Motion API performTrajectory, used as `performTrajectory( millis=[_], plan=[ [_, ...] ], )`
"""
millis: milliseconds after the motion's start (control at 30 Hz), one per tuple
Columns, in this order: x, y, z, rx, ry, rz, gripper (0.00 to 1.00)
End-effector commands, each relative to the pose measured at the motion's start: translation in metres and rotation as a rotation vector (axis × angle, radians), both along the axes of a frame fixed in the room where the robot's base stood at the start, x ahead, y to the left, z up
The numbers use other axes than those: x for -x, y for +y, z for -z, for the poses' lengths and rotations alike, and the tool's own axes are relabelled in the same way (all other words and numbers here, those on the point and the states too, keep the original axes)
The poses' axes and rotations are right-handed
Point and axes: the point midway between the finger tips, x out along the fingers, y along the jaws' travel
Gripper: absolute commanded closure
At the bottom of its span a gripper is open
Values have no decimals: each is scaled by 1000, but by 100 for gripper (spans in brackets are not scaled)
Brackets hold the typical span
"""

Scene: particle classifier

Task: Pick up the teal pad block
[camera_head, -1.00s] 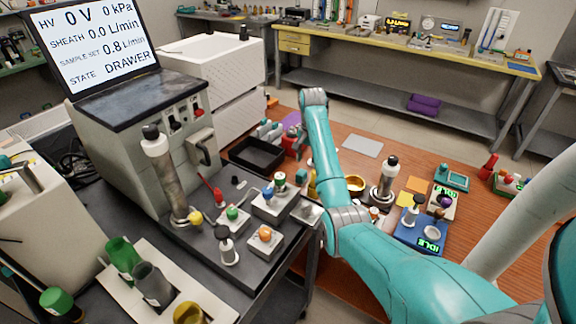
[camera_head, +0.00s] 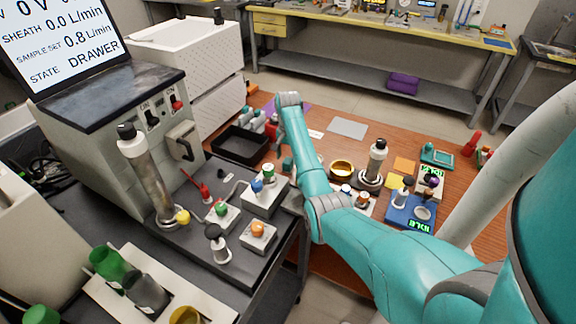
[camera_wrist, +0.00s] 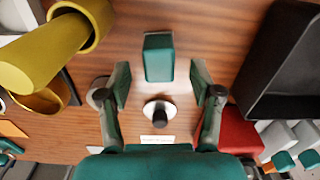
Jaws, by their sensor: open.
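The teal pad block (camera_wrist: 159,58) stands on the wooden tabletop in the wrist view, ahead of my gripper (camera_wrist: 159,84). My gripper is open, with one teal-padded finger to the left of the block's line and one to the right. The block appears centred between the fingers but just beyond the fingertips, with nothing held. In the head view my arm hides most of the gripper, and I cannot surely tell the block there.
A white disc with a black knob (camera_wrist: 159,112) lies between the fingers, nearer the palm. A yellow cylinder (camera_wrist: 40,50) and a brass bowl (camera_wrist: 45,98) are at left. A black tray (camera_wrist: 250,85) and a red block (camera_wrist: 238,130) are at right.

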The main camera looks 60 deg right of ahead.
Motion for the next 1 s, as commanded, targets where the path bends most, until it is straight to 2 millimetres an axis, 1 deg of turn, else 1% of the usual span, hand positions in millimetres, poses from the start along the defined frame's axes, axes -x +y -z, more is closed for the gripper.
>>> performTrajectory(
  millis=[33,100,200,300,500,533,567,600,667,700,767,800,1000],
  plan=[
    [1,0,9,-3,2,0,35],
    [1,0,19,-3,2,0,35],
    [1,0,29,-2,1,0,35],
    [1,-1,33,-1,1,0,35],
    [1,-1,34,0,0,0,35],
    [1,-1,34,0,0,0,38],
    [1,-1,34,0,0,0,45],
    [1,-1,34,0,0,0,55],
    [1,-1,34,0,0,0,70],
    [1,-1,34,0,0,0,80],
    [1,-1,34,0,0,0,95],
    [1,-1,34,0,0,0,100],
    [1,-1,33,0,0,0,100]
  ],
)
